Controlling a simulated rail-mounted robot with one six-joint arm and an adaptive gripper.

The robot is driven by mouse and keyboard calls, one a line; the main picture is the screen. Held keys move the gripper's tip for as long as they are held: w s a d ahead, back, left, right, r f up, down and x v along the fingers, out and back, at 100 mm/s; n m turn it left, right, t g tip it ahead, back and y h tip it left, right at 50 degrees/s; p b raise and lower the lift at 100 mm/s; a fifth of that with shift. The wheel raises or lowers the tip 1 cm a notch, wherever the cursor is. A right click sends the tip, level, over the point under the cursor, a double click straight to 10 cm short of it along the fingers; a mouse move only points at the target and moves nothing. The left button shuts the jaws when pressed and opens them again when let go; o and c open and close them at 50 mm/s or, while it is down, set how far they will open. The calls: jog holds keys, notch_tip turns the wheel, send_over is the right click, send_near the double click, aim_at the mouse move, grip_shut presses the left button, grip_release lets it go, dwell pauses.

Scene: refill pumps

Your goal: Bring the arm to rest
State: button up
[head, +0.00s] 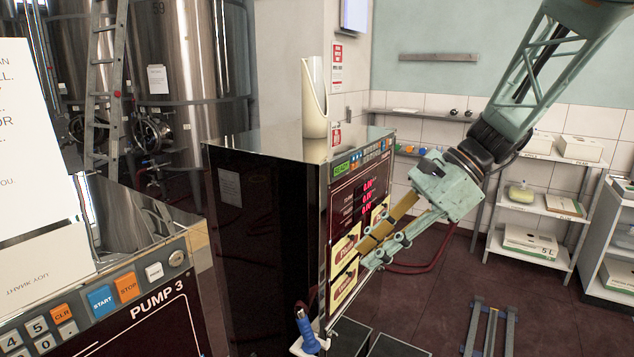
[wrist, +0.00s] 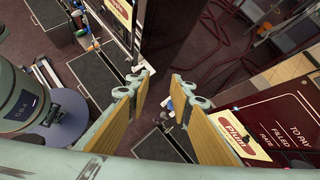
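My gripper (head: 367,255) is at the front of the dark pump cabinet (head: 265,235), close to its panel with cream product labels. In the wrist view my gripper (wrist: 164,80) has its two yellow-padded fingers apart, with nothing between them. Whether a finger touches the panel is hard to tell. My arm reaches in from the upper right in the head view. The wrist view shows a cream "Plum" label (wrist: 238,133) on the dark panel at the right, beside the right finger.
A cream scoop-shaped holder (head: 315,100) stands on the cabinet. A blue-handled nozzle (head: 307,332) is low at the cabinet's front. PUMP 3 (head: 130,305) stands at the left. White shelves (head: 540,205) are at the right.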

jog(key=s+d+r+n+t+h, duration=0.1)
jog(key=s+d+n+h, duration=0.2)
jog(key=s, duration=0.8)
jog(key=s+d+r+n+t+h, duration=0.2)
jog(key=s+n, duration=0.5)
jog(key=s, duration=0.4)
jog(key=s+d+r+n+t+h, duration=0.1)
jog(key=s+d+n+h, duration=0.2)
jog(key=s, duration=0.8)
jog(key=shift+s+d+r+n+h, duration=0.35)
jog(key=shift+d+n, duration=0.4)
jog(key=shift+n, duration=0.45)
